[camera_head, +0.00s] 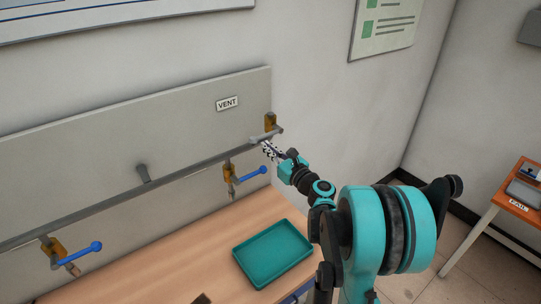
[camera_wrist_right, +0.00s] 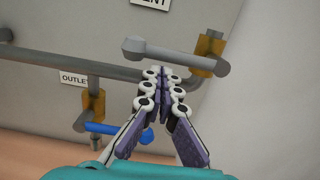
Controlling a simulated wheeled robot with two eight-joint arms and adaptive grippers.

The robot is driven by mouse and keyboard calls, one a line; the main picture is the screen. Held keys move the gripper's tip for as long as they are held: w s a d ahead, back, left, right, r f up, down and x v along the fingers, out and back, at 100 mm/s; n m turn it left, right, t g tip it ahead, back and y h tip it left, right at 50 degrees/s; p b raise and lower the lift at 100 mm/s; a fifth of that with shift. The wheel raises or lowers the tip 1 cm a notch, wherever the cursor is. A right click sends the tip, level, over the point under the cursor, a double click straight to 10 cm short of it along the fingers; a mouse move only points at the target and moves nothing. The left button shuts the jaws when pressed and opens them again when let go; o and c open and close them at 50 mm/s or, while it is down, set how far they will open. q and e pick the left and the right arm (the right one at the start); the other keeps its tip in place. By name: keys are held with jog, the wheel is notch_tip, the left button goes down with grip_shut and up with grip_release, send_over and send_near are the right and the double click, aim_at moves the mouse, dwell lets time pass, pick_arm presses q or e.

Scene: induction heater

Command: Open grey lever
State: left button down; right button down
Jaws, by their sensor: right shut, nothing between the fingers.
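The grey lever (camera_head: 262,137) is on a brass valve (camera_head: 270,121) at the right end of the wall pipe, below the VENT label. In the right wrist view the grey lever (camera_wrist_right: 175,55) lies across the upper middle, tilted slightly down to the right, with its round knob end at the left and the brass valve (camera_wrist_right: 209,44) at the right. My right gripper (camera_head: 265,146) is shut and empty. Its fingertips (camera_wrist_right: 160,78) appear just below the lever's middle; I cannot tell whether they touch it. My left gripper is not in view.
A grey pipe (camera_head: 112,198) runs along the wall panel. Blue levers hang below it at the middle (camera_head: 253,173) and far left (camera_head: 82,249). A teal tray (camera_head: 272,254) lies on the wooden bench. An orange table (camera_head: 519,193) stands at the far right.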

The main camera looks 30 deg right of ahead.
jog(key=shift+w, duration=0.1)
jog(key=shift+a+r+m, duration=0.1)
jog(key=shift+r+m, duration=0.4)
jog(key=shift+m, duration=0.2)
jog(key=d+r+m+p, duration=0.3)
jog(key=d+r+m, duration=0.2)
jog(key=r+m, duration=0.3)
jog(key=shift+w+d+r+h+p, duration=0.15)
jog(key=shift+r+h+p, duration=0.15)
dwell(1.1)
jog(key=shift+d, duration=0.1)
dwell(0.3)
